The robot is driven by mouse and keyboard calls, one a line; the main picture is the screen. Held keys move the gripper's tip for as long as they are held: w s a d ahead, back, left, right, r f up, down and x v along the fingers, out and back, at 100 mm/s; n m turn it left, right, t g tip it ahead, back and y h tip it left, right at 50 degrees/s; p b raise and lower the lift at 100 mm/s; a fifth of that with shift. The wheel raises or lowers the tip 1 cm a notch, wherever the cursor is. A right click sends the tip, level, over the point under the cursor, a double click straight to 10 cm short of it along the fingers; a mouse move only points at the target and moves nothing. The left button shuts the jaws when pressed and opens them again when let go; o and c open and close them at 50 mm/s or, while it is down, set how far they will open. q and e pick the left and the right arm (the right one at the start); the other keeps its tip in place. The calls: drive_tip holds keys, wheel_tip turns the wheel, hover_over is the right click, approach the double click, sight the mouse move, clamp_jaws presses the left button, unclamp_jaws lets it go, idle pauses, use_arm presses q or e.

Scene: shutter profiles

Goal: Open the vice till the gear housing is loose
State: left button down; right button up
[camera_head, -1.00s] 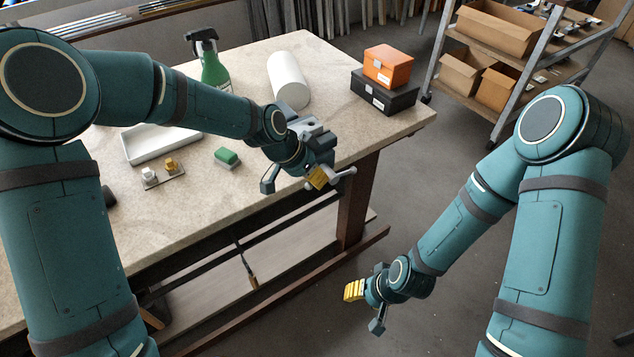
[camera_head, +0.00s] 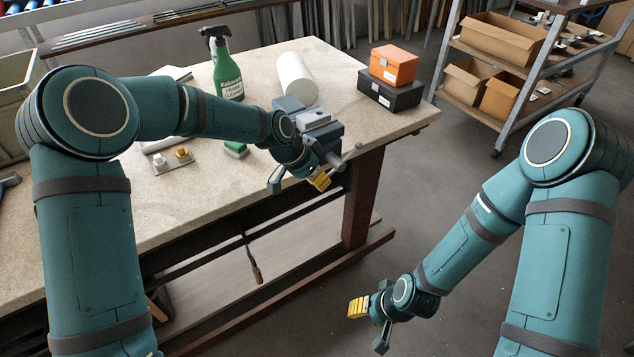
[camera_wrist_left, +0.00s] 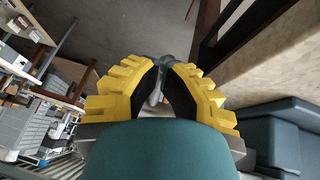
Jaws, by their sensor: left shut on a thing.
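The grey vice (camera_head: 290,104) is mounted at the front edge of the bench. A lighter grey block, apparently the gear housing (camera_head: 316,118), sits at its jaws; any gap there is too small to tell. The vice's handle (camera_head: 351,153) sticks out in front of the edge. My left gripper (camera_head: 320,180) is at the handle in front of the vice. In the left wrist view its yellow fingers are shut on the grey handle bar (camera_wrist_left: 155,97), and part of the vice (camera_wrist_left: 272,140) shows at right. My right gripper (camera_head: 362,308) hangs low over the floor, away from the bench; its finger gap is unclear.
A green spray bottle (camera_head: 226,72), a white roll (camera_head: 296,78) and an orange box (camera_head: 393,65) on a black case (camera_head: 390,94) stand behind the vice. A small plate with knobs (camera_head: 172,161) lies left. A shelf cart (camera_head: 520,65) stands at back right. Floor right of the bench is clear.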

use_arm(q)
drive_tip(key=shift+w+d+f+b, duration=0.15)
drive_tip(key=shift+f+b, duration=0.15)
drive_tip(key=shift+f, duration=0.25)
drive_tip(key=shift+d+f+h, duration=0.1)
drive_tip(key=shift+f+h, duration=0.05)
drive_tip(key=shift+h, duration=0.15)
idle(0.3)
drive_tip(key=shift+r, duration=0.2)
idle(1.0)
